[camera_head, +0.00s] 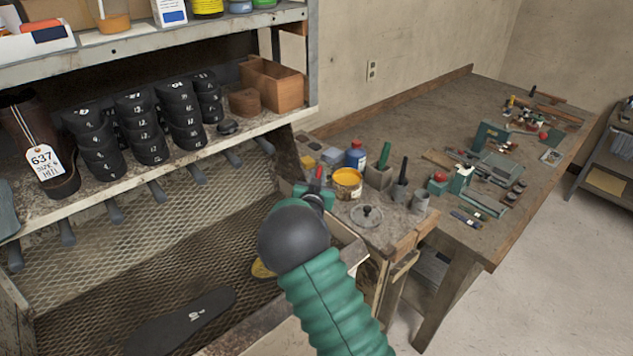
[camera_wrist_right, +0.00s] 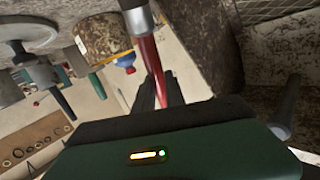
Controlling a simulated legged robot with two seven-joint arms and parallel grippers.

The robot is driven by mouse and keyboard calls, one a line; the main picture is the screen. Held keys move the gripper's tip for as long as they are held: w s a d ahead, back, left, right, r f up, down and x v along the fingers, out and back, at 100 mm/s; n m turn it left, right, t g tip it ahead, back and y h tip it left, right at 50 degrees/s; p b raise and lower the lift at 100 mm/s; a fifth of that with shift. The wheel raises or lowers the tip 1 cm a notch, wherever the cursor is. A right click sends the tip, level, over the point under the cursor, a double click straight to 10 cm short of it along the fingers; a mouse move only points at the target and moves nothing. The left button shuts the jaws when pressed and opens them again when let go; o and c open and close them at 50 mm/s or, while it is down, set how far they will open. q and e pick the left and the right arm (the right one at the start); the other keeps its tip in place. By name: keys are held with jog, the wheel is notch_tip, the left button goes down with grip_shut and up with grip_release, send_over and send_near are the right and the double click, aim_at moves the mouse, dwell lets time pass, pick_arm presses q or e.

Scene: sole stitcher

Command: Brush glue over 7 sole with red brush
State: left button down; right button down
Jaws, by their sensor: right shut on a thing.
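My right gripper (camera_head: 314,193) is shut on the red brush (camera_head: 318,175), just left of the open glue can (camera_head: 347,182) with yellow contents. In the right wrist view the red brush (camera_wrist_right: 151,65) stands between the dark fingers, its metal collar towards the top edge; its bristles are out of frame. The glue can (camera_wrist_right: 102,38) appears beside it there. A dark sole (camera_head: 181,321) lies on the mesh shelf at the lower left; its pale marking is too small to read surely. A yellow piece (camera_head: 262,268) is partly hidden behind my arm. My left gripper is not in view.
A round lid (camera_head: 367,215) lies before the can. A blue bottle (camera_head: 356,156) and grey tool holders (camera_head: 379,177) stand close by. Numbered black stacks (camera_head: 145,127) and a tagged boot (camera_head: 45,160) fill the upper shelf. Pegs (camera_head: 157,191) jut below its edge, above the mesh.

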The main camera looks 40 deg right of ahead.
jog(key=shift+a+r, duration=0.25)
jog(key=shift+r, duration=0.3)
jog(key=shift+a+r, duration=0.2)
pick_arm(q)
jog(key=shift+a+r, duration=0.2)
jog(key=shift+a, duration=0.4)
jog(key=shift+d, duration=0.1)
pick_arm(e)
jog(key=shift+d, duration=0.1)
